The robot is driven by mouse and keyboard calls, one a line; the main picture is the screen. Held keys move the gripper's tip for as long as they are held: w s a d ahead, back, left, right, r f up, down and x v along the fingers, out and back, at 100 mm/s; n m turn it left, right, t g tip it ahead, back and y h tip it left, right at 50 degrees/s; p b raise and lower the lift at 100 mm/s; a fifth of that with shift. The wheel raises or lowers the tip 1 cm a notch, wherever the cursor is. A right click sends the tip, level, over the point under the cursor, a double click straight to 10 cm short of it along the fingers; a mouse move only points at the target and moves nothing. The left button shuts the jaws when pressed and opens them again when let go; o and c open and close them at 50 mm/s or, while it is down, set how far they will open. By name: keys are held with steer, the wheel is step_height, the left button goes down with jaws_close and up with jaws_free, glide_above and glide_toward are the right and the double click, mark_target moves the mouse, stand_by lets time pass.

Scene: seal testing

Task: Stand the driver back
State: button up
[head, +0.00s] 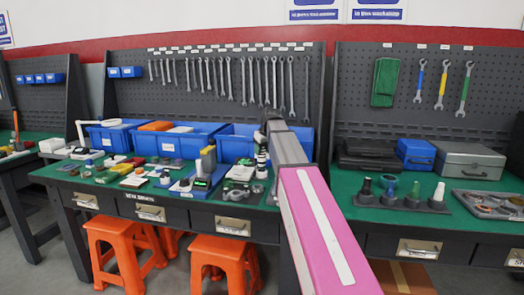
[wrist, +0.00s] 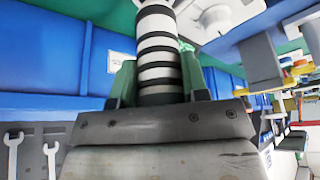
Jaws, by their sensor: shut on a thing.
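My gripper (wrist: 158,82) is shut on a black-and-white banded cylinder (wrist: 155,45), which I take to be the driver. Its two greenish fingers press on either side of it in the wrist view, and its far end runs out of the picture. In the head view my gripper (head: 266,130) is over the right part of the left bench, in front of the blue bins. The held driver (head: 262,155) shows there as a small dark and white piece, partly hidden by my arm. I cannot tell whether its lower end touches anything.
The left bench (head: 275,190) is crowded with small devices, including a yellow-and-grey upright one (head: 208,160). Blue bins (head: 237,143) stand behind. The right bench has a dark holder (head: 400,204) with several upright pieces, a grey case (head: 470,161) and a tray (head: 460,199). Orange stools (head: 225,250) stand below.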

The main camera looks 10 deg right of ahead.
steer(key=shift+f, duration=0.15)
stand_by(0.4)
steer(key=o, duration=1.1)
steer(key=shift+r, duration=4.5)
